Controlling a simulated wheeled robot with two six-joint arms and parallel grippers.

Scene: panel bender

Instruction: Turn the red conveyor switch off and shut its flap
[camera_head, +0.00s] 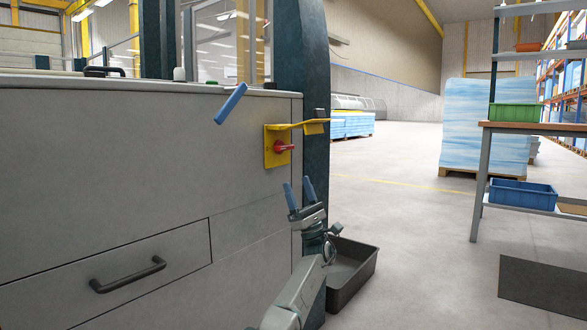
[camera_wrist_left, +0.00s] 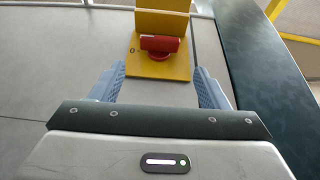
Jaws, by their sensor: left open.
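The red switch (camera_head: 284,147) sits on a yellow plate (camera_head: 270,152) on the grey machine's side, near its right edge. Its yellow flap (camera_head: 313,127) is open and sticks out above the switch. In the left wrist view, the red switch (camera_wrist_left: 160,44) has its grip lying about crosswise, with a small mark beside it at left, and the flap (camera_wrist_left: 162,22) stands beyond it. My left gripper (camera_head: 299,186) is open and empty, below the switch in the head view. In the wrist view, its blue fingers (camera_wrist_left: 158,82) are apart, short of the switch and not touching it. My right gripper is out of view.
The grey machine panel (camera_head: 120,170) has a drawer with a dark handle (camera_head: 128,275). A dark post (camera_head: 315,100) stands right of the switch. A dark bin (camera_head: 350,272) is on the floor. A blue bar (camera_head: 230,104) shows before the panel. Floor to the right is mostly free.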

